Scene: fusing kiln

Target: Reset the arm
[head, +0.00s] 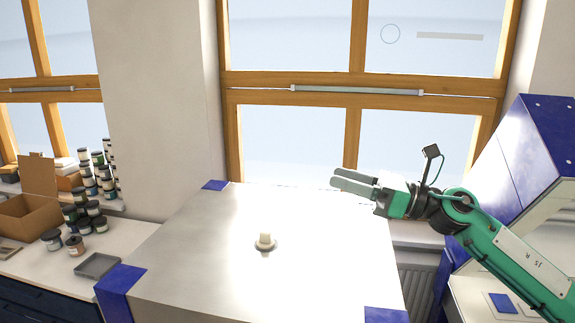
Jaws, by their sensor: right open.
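My right gripper (336,179) comes in from the right on its green arm. It is over the far right part of a large metal top (190,265), with its two grey fingers pointing left. It is open, and nothing shows between the fingers. My left gripper is not in the head view.
The metal top has blue corners and a small pale knob (265,241) near its middle. At left, a bench (150,229) holds several jars (74,246), an open cardboard box (30,212) and a grey tray (97,265). A blue and white machine (515,165) stands at right.

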